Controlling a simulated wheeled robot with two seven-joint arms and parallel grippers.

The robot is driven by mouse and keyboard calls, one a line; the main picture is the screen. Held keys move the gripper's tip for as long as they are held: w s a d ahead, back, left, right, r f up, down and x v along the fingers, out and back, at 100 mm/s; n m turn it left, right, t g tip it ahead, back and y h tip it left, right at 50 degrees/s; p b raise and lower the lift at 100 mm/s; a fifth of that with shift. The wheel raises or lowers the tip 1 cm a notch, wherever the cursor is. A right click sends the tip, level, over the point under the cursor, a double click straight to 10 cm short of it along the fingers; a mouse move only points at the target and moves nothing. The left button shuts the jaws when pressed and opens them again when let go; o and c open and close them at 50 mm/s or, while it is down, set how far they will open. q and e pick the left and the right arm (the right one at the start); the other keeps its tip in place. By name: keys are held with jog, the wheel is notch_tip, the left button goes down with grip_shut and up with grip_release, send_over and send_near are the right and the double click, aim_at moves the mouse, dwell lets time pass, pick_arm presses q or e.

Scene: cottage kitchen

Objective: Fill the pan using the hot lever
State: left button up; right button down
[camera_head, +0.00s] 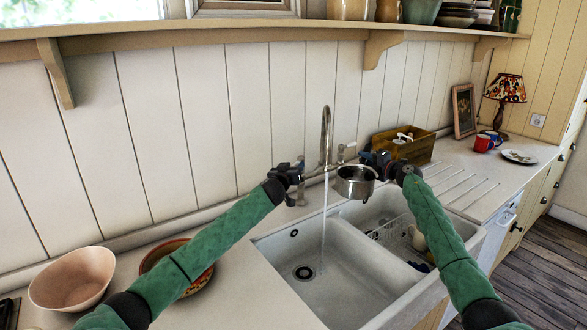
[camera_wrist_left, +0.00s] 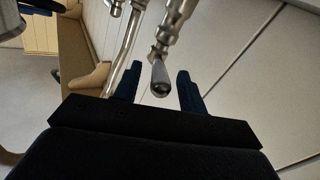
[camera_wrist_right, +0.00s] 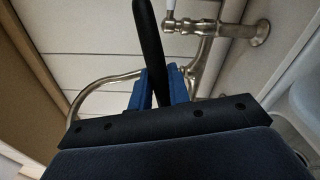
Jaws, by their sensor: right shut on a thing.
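The pan (camera_head: 355,183) is a small metal pan, held above the divider of the double sink, just right of the water stream. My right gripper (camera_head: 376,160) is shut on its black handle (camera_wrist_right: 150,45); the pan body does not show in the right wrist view. The curved metal tap (camera_head: 326,135) runs a thin stream of water (camera_head: 324,225) into the left basin. My left gripper (camera_head: 299,172) is at the tap's left side. In the left wrist view its fingers are apart, with a metal lever (camera_wrist_left: 160,78) between them; contact cannot be told. Hot marking is not visible.
The white sink (camera_head: 345,270) has two basins; the right one holds a rack and dishes. A pink bowl (camera_head: 72,278) and a patterned bowl (camera_head: 190,262) stand on the left counter. A wooden box (camera_head: 410,146) stands behind the right basin, near my right gripper.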

pick_arm(q)
notch_tip(320, 180, up, 10)
jog(key=shift+f, duration=0.1)
dwell(0.5)
